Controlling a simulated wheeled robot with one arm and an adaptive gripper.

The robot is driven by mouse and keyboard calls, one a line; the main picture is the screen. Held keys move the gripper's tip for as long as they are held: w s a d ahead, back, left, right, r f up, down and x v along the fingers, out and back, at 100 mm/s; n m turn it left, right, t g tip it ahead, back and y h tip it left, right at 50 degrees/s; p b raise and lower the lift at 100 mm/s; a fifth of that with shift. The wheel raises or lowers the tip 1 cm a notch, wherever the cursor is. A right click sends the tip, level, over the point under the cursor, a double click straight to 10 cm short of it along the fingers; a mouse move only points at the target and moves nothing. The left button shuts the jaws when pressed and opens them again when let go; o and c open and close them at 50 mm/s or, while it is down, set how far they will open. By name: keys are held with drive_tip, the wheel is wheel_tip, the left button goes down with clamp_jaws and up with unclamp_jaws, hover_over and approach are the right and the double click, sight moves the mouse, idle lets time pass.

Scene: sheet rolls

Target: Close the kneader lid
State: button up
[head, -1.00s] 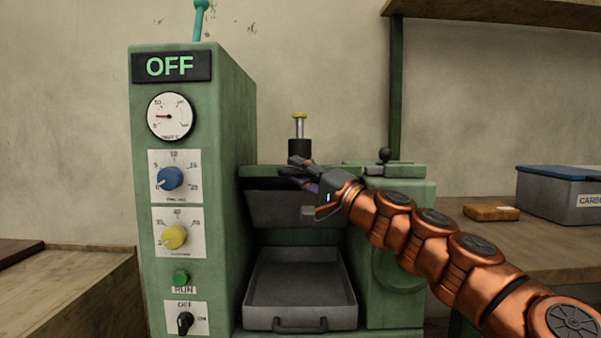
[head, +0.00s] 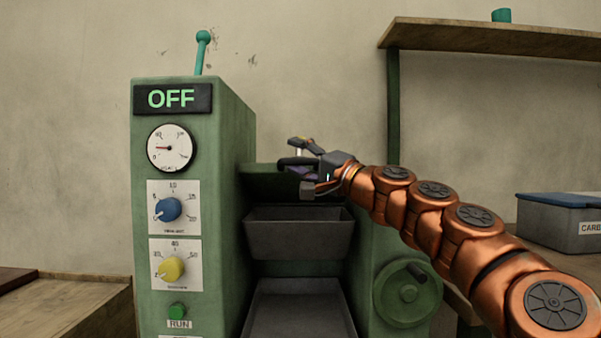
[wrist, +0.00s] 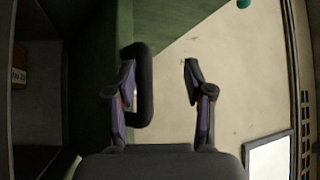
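The green kneader (head: 235,130) stands at centre left, its display reading OFF. A green panel that appears to be its lid (head: 268,183) shows above a dark hopper (head: 300,232). How far the lid stands open is hard to tell. My gripper (head: 303,167) is at the panel's top edge, beside a black handle (head: 296,161). In the wrist view my gripper (wrist: 160,82) has its fingers apart. The handle (wrist: 146,88) lies close against the inner side of the left finger, with a clear gap to the right finger. Contact is uncertain.
A grey tray (head: 300,308) sits below the hopper. A handwheel (head: 408,292) is on the kneader's right side. A grey box with a blue lid (head: 560,222) stands on the right bench, under a wooden shelf (head: 490,38). A teal lever (head: 202,50) rises at the back.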

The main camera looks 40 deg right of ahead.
drive_tip(key=shift+s+a+r, duration=0.2)
drive_tip(key=shift+r, duration=0.35)
drive_tip(key=shift+s+d+f+b, duration=0.35)
drive_tip(key=shift+s+f+b, duration=0.2)
drive_tip(key=shift+s+f, duration=0.3)
drive_tip(key=shift+s+d+f+b, duration=0.35)
drive_tip(key=shift+s+f+b, duration=0.15)
drive_tip(key=shift+s+f, duration=0.25)
drive_tip(key=shift+s+d+f+b, duration=0.3)
drive_tip(key=shift+s+f+b, duration=0.25)
drive_tip(key=shift+s, duration=0.35)
drive_tip(key=shift+s+d+f+b, duration=0.35)
drive_tip(key=shift+s+f, duration=0.3)
drive_tip(key=shift+s, duration=0.25)
drive_tip(key=shift+a, duration=0.1)
